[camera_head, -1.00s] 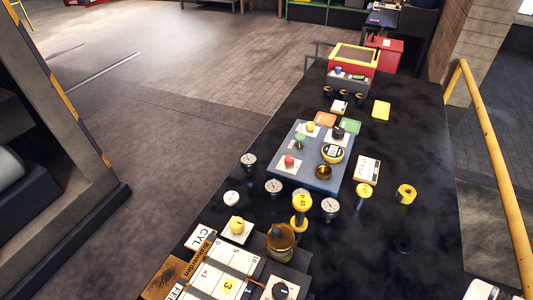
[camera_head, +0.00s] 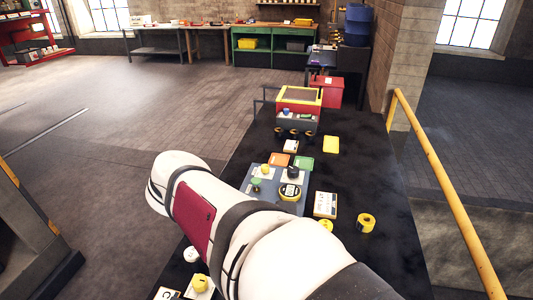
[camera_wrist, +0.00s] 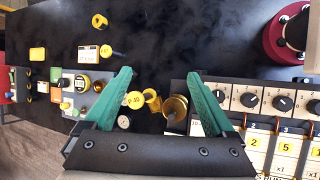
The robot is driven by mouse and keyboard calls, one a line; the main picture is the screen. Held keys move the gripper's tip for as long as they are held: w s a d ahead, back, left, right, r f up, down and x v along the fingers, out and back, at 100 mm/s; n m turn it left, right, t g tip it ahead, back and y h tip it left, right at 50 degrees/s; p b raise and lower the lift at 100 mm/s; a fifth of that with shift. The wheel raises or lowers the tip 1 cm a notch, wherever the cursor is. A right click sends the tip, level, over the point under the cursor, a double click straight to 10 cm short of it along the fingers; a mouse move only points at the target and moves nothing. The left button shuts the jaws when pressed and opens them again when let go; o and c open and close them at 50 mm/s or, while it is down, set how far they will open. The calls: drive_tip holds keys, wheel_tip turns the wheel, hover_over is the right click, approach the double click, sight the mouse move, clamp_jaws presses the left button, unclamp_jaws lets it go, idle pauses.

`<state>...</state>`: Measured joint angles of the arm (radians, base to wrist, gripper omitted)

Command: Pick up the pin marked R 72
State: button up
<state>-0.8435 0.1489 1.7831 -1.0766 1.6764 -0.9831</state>
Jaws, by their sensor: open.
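My gripper (camera_wrist: 158,80) is open in the wrist view, its two green fingers wide apart with nothing held between them. No marking R 72 can be read on any pin. A yellow-headed pin (camera_wrist: 134,99) with a dark marking, perhaps P 20, lies just right of the left finger, below the fingertips in the picture. A second yellow-headed piece (camera_wrist: 152,99) sits beside it. Another yellow-headed pin (camera_wrist: 106,51) lies up and left of the left fingertip, its marking too small to read. It also shows in the head view (camera_head: 326,226), partly behind my arm.
A brass vessel (camera_wrist: 175,108) stands between the fingers, near the right one. A dial panel (camera_wrist: 264,103) lies right, a blue-grey board (camera_wrist: 68,82) left. A yellow roll (camera_wrist: 99,21) and a white card (camera_wrist: 88,55) lie on the dark table (camera_head: 365,165). The table's upper middle in the wrist view is clear.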

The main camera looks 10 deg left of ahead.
drive_tip(key=s+a+f+n+t+y, duration=0.15)
drive_tip(key=a+n+t, duration=0.25)
drive_tip(key=a+n, duration=0.65)
drive_tip(key=s+a+f+n+t+y, duration=0.15)
drive_tip(key=a+n+t, duration=0.3)
drive_tip(key=a, duration=1.05)
drive_tip(key=n, duration=0.2)
approach(191, 254)
drive_tip(key=x, duration=0.8)
drive_tip(key=shift+w+a+f, duration=0.1)
drive_tip(key=shift+w, duration=0.05)
clamp_jaws()
